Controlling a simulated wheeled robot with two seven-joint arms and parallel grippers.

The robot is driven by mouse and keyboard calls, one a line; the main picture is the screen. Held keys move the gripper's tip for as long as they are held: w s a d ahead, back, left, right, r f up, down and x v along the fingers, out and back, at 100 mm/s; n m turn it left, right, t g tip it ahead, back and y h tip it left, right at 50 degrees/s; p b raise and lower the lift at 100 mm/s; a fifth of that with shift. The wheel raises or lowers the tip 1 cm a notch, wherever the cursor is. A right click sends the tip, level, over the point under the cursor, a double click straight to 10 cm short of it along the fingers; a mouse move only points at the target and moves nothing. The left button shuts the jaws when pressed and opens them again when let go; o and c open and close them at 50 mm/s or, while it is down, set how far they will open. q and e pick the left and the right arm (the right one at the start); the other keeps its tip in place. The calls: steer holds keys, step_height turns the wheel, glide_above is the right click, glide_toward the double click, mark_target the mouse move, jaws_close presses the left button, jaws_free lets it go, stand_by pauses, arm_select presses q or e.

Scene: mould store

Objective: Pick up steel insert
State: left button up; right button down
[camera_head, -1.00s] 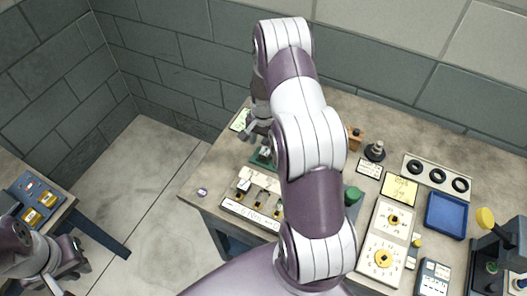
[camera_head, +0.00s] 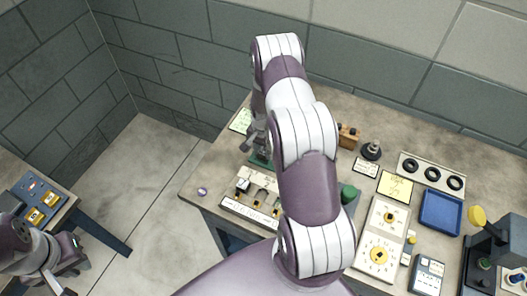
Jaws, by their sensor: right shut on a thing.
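My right gripper (camera_head: 250,141) is at the back left of the workbench, just above a small green block (camera_head: 260,161). It is small in the picture and partly covered by my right arm. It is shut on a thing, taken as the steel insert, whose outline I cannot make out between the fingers. My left gripper (camera_head: 68,270) is at the lower left, in front of the side table and away from the workbench. I cannot tell whether its fingers are apart.
A rack with dark and yellow pieces (camera_head: 256,190) stands near the bench's left edge. A wooden block (camera_head: 348,136), a black knob (camera_head: 371,150), a panel with black rings (camera_head: 432,174), a blue tray (camera_head: 440,212) and a cream dial panel (camera_head: 379,253) stand to the right.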

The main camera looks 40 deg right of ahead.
mark_target(264, 151)
steer(key=shift+w+r+b, duration=0.1)
steer(key=shift+r+b, duration=0.3)
steer(key=shift+r, duration=0.2)
steer(key=r, duration=0.1)
steer(key=r+b, duration=0.1)
steer(key=r, duration=0.1)
steer(key=shift+s+d, duration=0.1)
steer(key=shift+s, duration=0.1)
steer(key=s+d+r+b, duration=0.3)
steer(key=s+r, duration=0.3)
steer(key=s, duration=0.4)
steer(key=shift+s+d+r, duration=0.35)
steer(key=shift+d+r, duration=0.05)
steer(key=shift+d, duration=0.15)
